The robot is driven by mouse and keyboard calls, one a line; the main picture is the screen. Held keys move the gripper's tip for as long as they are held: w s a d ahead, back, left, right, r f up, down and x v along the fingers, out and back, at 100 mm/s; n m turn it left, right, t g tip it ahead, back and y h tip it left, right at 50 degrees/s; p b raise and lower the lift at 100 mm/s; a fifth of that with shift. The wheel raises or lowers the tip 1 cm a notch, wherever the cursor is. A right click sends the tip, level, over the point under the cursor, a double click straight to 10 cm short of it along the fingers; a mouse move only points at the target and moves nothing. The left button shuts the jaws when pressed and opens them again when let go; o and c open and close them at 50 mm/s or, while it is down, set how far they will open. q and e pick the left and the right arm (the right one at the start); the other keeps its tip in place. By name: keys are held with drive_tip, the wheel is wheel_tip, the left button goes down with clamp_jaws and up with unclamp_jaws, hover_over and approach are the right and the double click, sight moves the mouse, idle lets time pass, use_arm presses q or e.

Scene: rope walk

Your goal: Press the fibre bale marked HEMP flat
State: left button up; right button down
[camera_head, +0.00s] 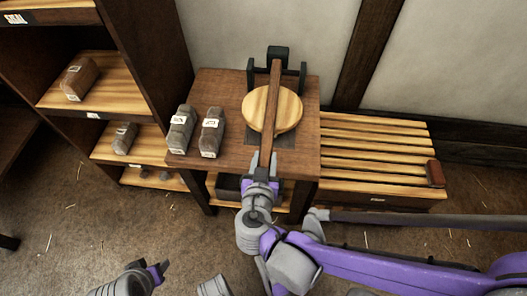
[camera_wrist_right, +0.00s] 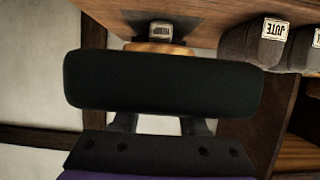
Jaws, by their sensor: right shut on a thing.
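A press stands on the brown table (camera_head: 232,84), with a dark frame (camera_head: 278,53), a round wooden plate (camera_head: 287,112) and a long wooden lever (camera_head: 273,95). My right gripper (camera_head: 263,160) is shut on the lever's near end, at the table's front edge. In the right wrist view, which is upside down, a small bale (camera_wrist_right: 161,31) with a pale label sits between plate and table; its label is too small to read. The plate hides this bale in the head view. Part of my left gripper (camera_head: 150,275) shows low at the left, away from the table; its jaws are unclear.
Two grey-brown labelled bales (camera_head: 181,130) (camera_head: 212,132) lie left of the press; one reads JUTE in the wrist view (camera_wrist_right: 268,42). A shelf (camera_head: 130,85) with more bales stands at the left. A slatted bench (camera_head: 375,150) is at the right.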

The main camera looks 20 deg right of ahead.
drive_tip(key=shift+s+f, duration=0.1)
drive_tip(key=shift+f, duration=0.3)
drive_tip(key=shift+c, duration=2.2)
unclamp_jaws()
drive_tip(key=shift+s+a+r, duration=0.25)
drive_tip(key=shift+s+a, duration=0.1)
drive_tip(key=shift+s, duration=0.15)
drive_tip(key=p+v, duration=0.3)
drive_tip(key=v, duration=0.6)
drive_tip(key=shift+s, duration=0.25)
drive_tip(key=shift+a+r, duration=0.15)
drive_tip(key=shift+r, duration=0.05)
